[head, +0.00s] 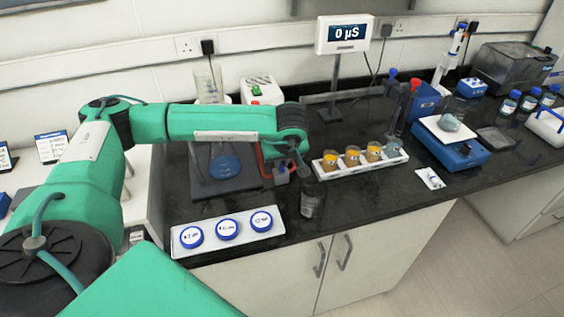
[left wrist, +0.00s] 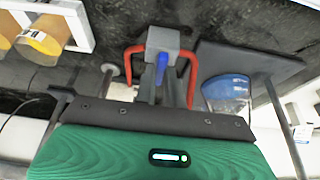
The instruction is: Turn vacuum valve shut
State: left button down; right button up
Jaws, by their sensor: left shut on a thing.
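The vacuum valve is a small grey block (head: 281,174) with a red hose (head: 262,165), standing beside a dark plate on the black bench. In the left wrist view the grey block (left wrist: 170,40) has a small blue handle (left wrist: 162,66), and the red hose (left wrist: 131,66) bends down on both sides. My left gripper (head: 297,165) reaches down over the valve from the left. In the left wrist view its fingers (left wrist: 164,82) are shut on the blue handle, partly hiding it. The handle's exact angle is hard to tell. My right gripper is not in view.
A flask with blue liquid (head: 225,165) stands on the dark plate (head: 200,190) close left. A white rack of amber jars (head: 335,172) is close right. A dark glass beaker (head: 313,205) and a tray of blue-lidded dishes (head: 180,245) are in front. A display (head: 345,33) reads 0 µS.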

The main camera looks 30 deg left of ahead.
pick_arm(q)
jog(key=c, duration=1.5)
grip_release()
jog(key=b+v, duration=0.3)
jog(key=v, duration=1.1)
jog(key=shift+s+f, duration=0.1)
jog(key=shift+a, duration=0.1)
